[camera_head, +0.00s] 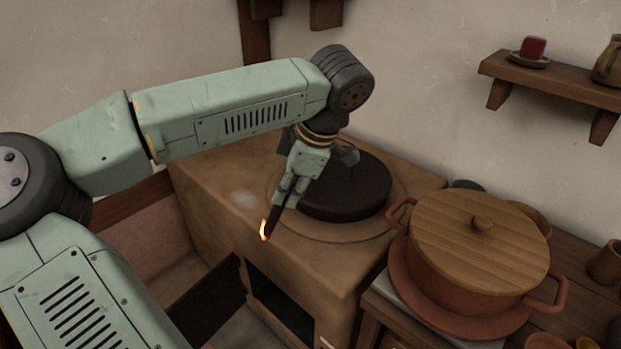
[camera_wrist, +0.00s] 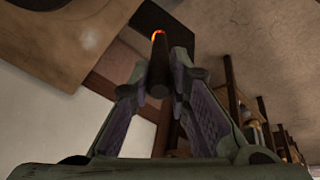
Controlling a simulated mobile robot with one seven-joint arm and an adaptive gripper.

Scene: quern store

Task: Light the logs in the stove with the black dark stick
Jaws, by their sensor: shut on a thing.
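My gripper (camera_head: 290,192) is shut on a dark stick (camera_head: 273,221) and holds it above the front edge of the stove (camera_head: 215,205). The stick's lower end burns with a small orange flame in the head view. In the wrist view the stick (camera_wrist: 158,75) sits between the two fingers of my gripper (camera_wrist: 160,82), and its far tip glows orange. The stove's front opening (camera_head: 283,303) is dark, below and to the right of the flame. A dark door panel (camera_head: 207,312) stands open at its left. I cannot see any logs inside the opening.
A black round pan or plate (camera_head: 347,188) lies on the stove top. A clay pot (camera_head: 462,285) with a wooden lid (camera_head: 478,240) stands on the counter at right. A wall shelf (camera_head: 560,90) holds a red candle (camera_head: 533,47) and a jug (camera_head: 609,62).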

